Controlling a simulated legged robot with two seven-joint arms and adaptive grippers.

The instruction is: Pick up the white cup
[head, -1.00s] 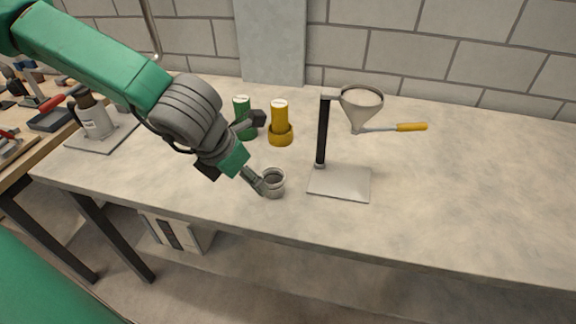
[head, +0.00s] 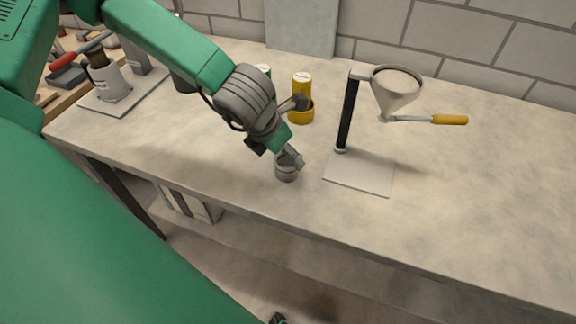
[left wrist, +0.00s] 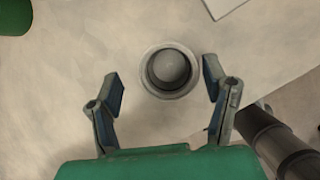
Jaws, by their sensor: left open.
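A small grey, round, open-topped cup (head: 287,172) stands upright on the pale worktop near its front edge. In the left wrist view the cup (left wrist: 170,70) shows from above as a pale rim around a darker inside. My left gripper (head: 281,152) is pointed down at the cup, with one finger partly hiding its rim in the head view. In the left wrist view the two fingers (left wrist: 164,82) are apart, one on either side of the cup. Gaps show between them and the cup; the gripper is open and empty.
A stand with a funnel (head: 396,92) and yellow-handled tool rises right of the cup, on a flat plate (head: 360,173). Behind are a yellow container (head: 301,100) and a partly hidden green one. The right worktop is clear.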

